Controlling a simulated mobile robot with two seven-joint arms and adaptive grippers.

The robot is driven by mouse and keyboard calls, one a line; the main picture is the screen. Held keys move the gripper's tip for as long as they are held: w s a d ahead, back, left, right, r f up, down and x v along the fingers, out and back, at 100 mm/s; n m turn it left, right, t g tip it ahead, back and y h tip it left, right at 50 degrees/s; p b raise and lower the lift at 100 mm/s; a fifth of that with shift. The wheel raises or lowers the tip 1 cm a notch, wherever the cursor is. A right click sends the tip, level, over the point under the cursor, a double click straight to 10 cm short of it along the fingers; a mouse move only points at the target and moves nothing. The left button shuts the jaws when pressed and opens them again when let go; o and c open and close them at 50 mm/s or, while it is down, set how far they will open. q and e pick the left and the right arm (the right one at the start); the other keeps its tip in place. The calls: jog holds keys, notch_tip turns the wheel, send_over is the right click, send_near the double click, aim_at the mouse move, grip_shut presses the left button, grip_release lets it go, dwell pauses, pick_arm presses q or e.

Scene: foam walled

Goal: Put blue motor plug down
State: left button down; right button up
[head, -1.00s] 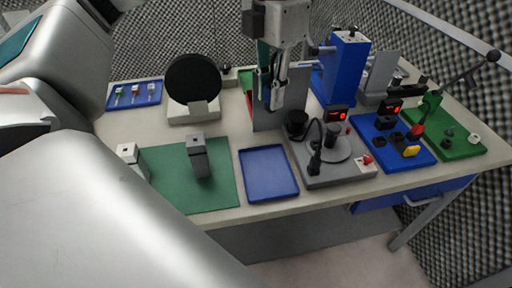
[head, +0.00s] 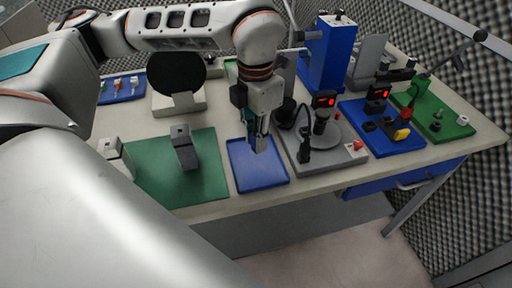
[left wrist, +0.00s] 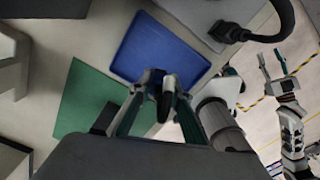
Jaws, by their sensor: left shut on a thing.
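My left gripper (head: 257,148) hangs over the blue tray (head: 270,182), fingers pointing down. In the left wrist view my left gripper (left wrist: 154,98) is shut on a small dark piece with a pale tip, the blue motor plug (left wrist: 167,92); its blue colour hardly shows. The fingers hide the plug in the head view. The bare blue tray (left wrist: 150,38) lies under and beyond the fingertips; a small gap or contact cannot be told. My right gripper (left wrist: 272,64) shows at the right of the left wrist view, its fingers apart and empty, away from the tray.
A green mat (head: 205,190) with a grey upright block (head: 185,150) lies left of the tray. A grey fixture plate (head: 335,160) with a black cable plug (head: 305,145) stands close on the right. A blue fixture board (head: 400,148) lies farther right.

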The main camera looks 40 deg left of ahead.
pick_arm(q)
notch_tip(320, 180, down, 4)
jog(key=shift+r, duration=0.15)
jog(key=shift+f, duration=0.3)
jog(key=c, duration=1.9)
grip_release()
jog(key=shift+r, duration=0.1)
